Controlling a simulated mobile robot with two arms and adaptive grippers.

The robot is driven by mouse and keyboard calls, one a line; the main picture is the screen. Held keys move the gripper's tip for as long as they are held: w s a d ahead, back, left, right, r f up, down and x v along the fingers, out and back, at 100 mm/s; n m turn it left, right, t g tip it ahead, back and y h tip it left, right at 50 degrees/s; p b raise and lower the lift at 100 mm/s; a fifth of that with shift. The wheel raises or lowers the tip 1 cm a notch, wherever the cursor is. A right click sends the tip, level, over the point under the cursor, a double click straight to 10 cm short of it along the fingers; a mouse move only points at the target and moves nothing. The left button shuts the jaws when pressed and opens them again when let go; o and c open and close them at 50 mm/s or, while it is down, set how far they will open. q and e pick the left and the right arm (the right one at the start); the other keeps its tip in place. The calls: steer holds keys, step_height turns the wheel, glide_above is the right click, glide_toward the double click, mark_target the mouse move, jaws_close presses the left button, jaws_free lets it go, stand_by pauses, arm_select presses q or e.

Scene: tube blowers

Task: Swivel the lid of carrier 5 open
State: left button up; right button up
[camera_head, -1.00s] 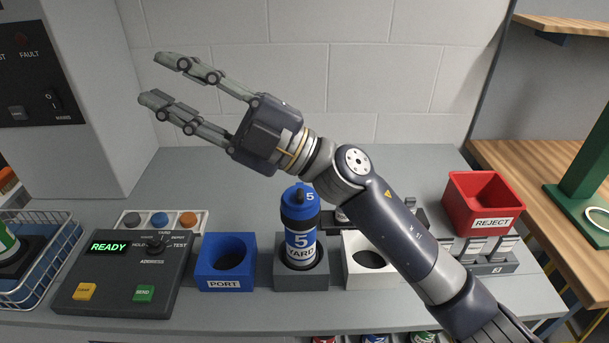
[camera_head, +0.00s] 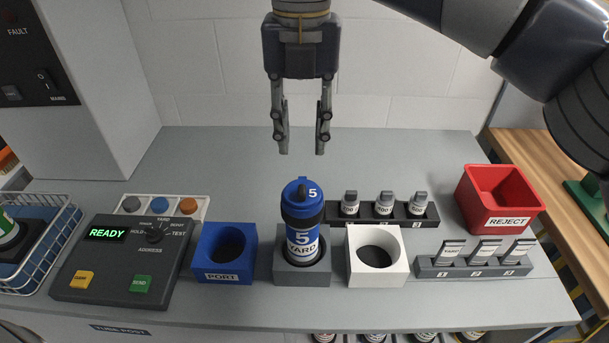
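Carrier 5 (camera_head: 302,228) stands upright in the grey square holder (camera_head: 302,275) in the middle of the bench. Its body carries a label reading "5 YARD". Its blue lid (camera_head: 300,192), marked 5, sits on top and looks closed. My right gripper (camera_head: 302,150) points down above and behind the carrier in the picture, fingers apart with nothing between them. It does not touch the lid. My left gripper is not in view.
A blue PORT holder (camera_head: 209,271) and a white holder (camera_head: 357,272) flank the carrier, both empty. A control box (camera_head: 120,270) reads READY at left. Racks of small vials (camera_head: 400,218) and a red REJECT bin (camera_head: 490,210) stand at right.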

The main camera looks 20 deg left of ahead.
mark_target(302, 188)
step_height(302, 188, down, 11)
steer(key=shift+r+p, duration=0.2)
steer(key=shift+p, duration=0.85)
jaws_close()
